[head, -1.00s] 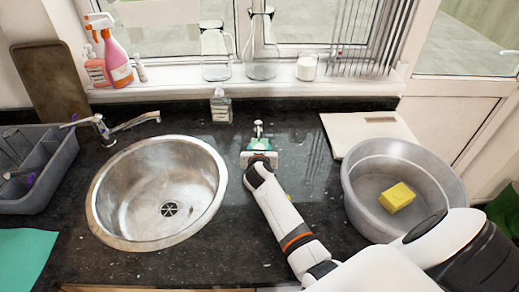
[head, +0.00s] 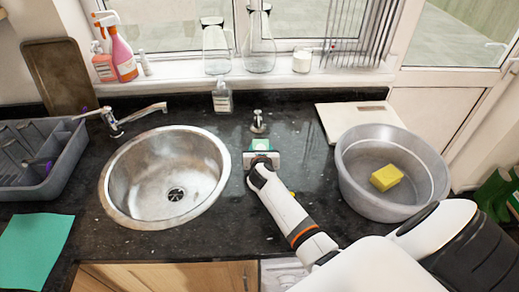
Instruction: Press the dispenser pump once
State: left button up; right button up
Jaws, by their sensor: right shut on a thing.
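The dispenser pump (head: 258,122), a small metal spout on a dark base, stands upright on the black counter right of the sink. My right gripper (head: 262,150) is just in front of it, on the near side, seen from behind. A narrow strip of counter shows between the green thing and the pump. My left gripper is not in view.
The round metal sink (head: 108,195) is to the left. A grey basin (head: 350,185) with a yellow sponge (head: 386,177) and a white board (head: 330,125) are at right. A clear bottle (head: 222,97) stands behind left of the pump. A grey rack (head: 65,170) is far left.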

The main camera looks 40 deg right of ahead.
jog(key=o, duration=1)
jog(key=shift+o, duration=0.2)
jog(key=v, duration=1.2)
jog(key=shift+f, duration=0.15)
